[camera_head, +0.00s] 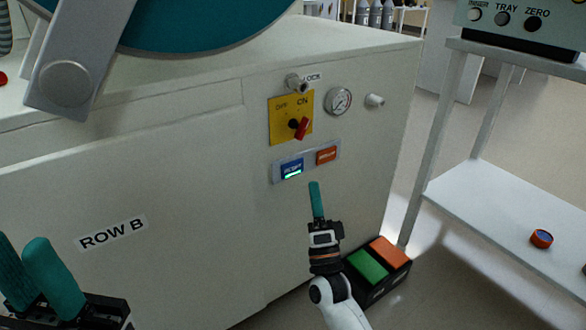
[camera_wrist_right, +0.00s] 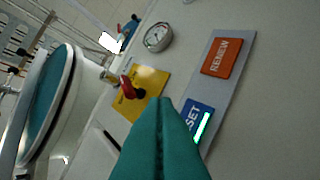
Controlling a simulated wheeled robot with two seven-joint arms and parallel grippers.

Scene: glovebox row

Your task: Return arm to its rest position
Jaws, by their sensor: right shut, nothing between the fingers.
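My right gripper (camera_head: 315,184) is shut and empty, fingers pointing up, in front of the white cabinet just below the button panel (camera_head: 333,151). The RESET button (camera_head: 291,169) has a lit cyan-green bar. The orange RENEW button (camera_head: 326,155) sits to its right. My left gripper (camera_head: 34,262) is at the lower left, its two teal fingers apart and nothing seen between them.
Above the buttons are a yellow OFF/ON plate (camera_head: 278,108) with a red handle (camera_head: 302,128), a gauge (camera_head: 338,101) and knobs. A floor box with green and orange pads (camera_head: 369,265) stands near my right arm. A shelf (camera_head: 500,211) is at the right.

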